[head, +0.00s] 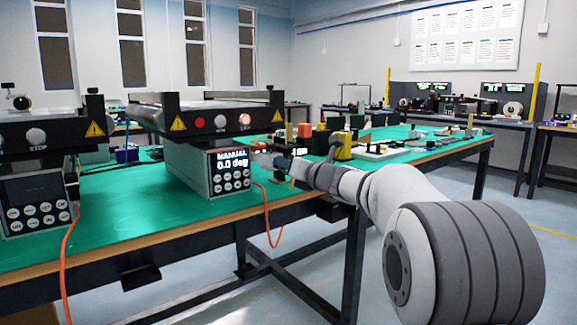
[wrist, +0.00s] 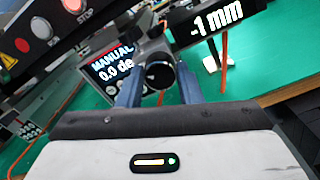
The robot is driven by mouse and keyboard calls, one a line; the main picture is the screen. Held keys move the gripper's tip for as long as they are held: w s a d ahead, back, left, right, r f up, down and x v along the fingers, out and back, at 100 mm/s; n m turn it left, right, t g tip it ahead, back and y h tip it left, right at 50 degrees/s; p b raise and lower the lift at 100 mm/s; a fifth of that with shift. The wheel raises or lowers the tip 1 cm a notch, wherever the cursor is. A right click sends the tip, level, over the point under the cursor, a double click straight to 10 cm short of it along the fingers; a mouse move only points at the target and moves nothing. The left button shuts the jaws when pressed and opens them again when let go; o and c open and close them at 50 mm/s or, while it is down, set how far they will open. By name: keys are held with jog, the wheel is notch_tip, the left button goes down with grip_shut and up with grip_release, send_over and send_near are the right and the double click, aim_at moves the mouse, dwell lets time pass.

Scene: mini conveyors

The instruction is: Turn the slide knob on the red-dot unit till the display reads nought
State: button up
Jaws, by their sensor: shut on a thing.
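The red-dot unit (head: 180,116) stands on the green table, with a red dot on its front left and warning triangles. Its front panel display (head: 232,160) reads "MANUAL 0.0 deg", also in the wrist view (wrist: 112,66). A separate black display (wrist: 217,22) beside it reads "-1 mm". A round dark knob (wrist: 160,73) sits between the two blue fingers of my gripper (wrist: 158,88), which is shut on it.
A second, similar unit (head: 36,135) stands at the left. An orange cable (head: 267,215) hangs over the table edge by the red-dot unit. Coloured blocks and small parts lie farther right on the green table (head: 130,205), whose front middle is clear.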

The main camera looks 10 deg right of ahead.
jog(key=o, duration=1)
jog(key=shift+c, duration=0.2)
jog(key=p+v, duration=0.1)
jog(key=v, duration=0.6)
jog(key=shift+s+d+p, duration=0.15)
jog(key=shift+s+p, duration=0.1)
jog(key=shift+p, duration=0.1)
